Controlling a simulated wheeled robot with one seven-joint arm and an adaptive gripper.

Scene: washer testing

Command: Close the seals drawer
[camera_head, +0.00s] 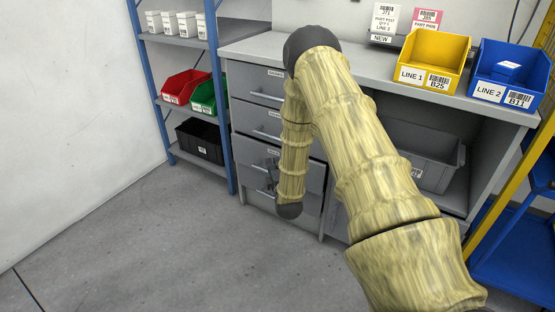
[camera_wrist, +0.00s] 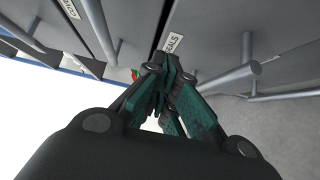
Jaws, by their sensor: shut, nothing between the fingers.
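The label reading SEALS (camera_wrist: 173,42) shows in the wrist view, on a grey drawer front just beyond my fingertips. In the head view the grey drawer unit (camera_head: 258,82) stands under the worktop, with stacked fronts and bar handles. My gripper (camera_wrist: 165,75) is shut and empty, its fingertips close to the labelled front; I cannot tell if they touch. In the head view my gripper (camera_head: 271,174) is small and dark in front of the lower drawers, partly hidden by my arm. A lower drawer front (camera_head: 315,178) shows behind my arm. How far the seals drawer stands out is unclear.
A blue-framed shelf (camera_head: 225,120) with red (camera_head: 185,86) and green (camera_head: 204,97) bins stands left of the drawers. Yellow (camera_head: 433,57) and blue (camera_head: 510,72) bins sit on the worktop (camera_head: 255,48). Open grey floor (camera_head: 180,235) lies in front. Bar handles (camera_wrist: 228,78) jut out near my gripper.

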